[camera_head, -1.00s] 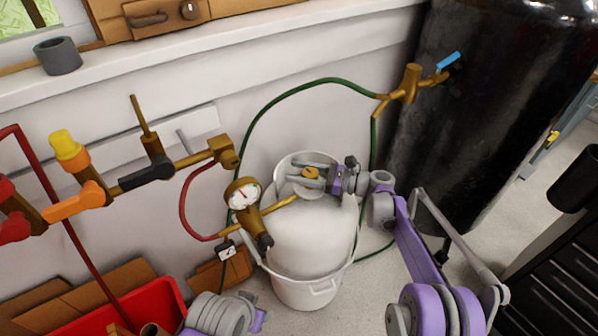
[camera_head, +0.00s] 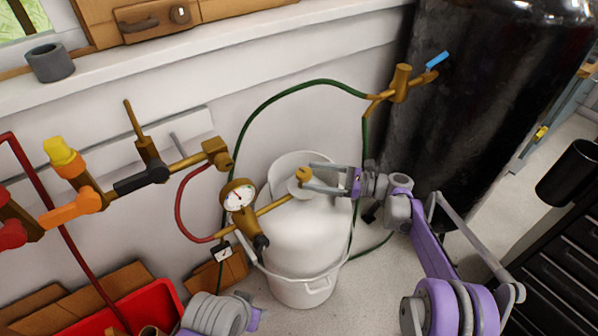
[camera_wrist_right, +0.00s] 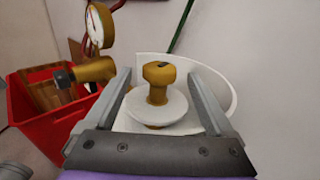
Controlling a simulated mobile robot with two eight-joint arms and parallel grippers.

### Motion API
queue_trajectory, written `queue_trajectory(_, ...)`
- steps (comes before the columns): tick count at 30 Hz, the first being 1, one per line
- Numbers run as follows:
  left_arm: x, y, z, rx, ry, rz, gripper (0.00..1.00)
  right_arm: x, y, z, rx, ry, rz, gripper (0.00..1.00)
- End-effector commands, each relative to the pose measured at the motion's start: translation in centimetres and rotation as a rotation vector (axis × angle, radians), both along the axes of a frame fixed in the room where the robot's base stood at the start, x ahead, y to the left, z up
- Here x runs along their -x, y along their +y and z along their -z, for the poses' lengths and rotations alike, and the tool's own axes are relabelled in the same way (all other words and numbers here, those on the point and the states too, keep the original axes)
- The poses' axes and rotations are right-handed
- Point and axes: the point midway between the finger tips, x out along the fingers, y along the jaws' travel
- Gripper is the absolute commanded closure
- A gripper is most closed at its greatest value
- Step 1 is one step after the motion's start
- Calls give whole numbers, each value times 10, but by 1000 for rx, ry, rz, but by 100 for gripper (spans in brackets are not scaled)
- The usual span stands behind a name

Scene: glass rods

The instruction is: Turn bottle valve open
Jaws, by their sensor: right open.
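The white bottle (camera_head: 306,240) stands upright in a white bucket (camera_head: 302,291). Its brass valve (camera_head: 304,174) sits on top, above a pale round collar. It also shows in the right wrist view as a brass knob (camera_wrist_right: 158,75) on a short stem. My right gripper (camera_head: 312,177) comes in from the right at the height of the valve. Its fingers are open, one on each side of the knob in the wrist view, with gaps to both. I cannot tell how far the valve is turned. My left gripper is not clearly seen.
A gauge (camera_head: 239,196) on a brass fitting stands left of the bottle. A green hose (camera_head: 305,84) arches behind it. A large black tank (camera_head: 460,130) stands to the right. A red bin (camera_head: 150,300) is at lower left. Brass pipes with coloured handles line the wall.

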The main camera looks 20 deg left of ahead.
Motion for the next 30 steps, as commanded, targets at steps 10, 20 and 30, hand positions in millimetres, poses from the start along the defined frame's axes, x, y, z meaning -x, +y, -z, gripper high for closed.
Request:
queue_trajectory(10,1,0,-6,0,-2,0,50,-3,-40,0,0,0,0,11)
queue_trajectory(20,1,0,-6,0,-2,0,50,-2,-41,0,0,0,6,12)
queue_trajectory(30,2,0,-13,0,-3,0,50,28,-41,-3,0,-3,335,12)
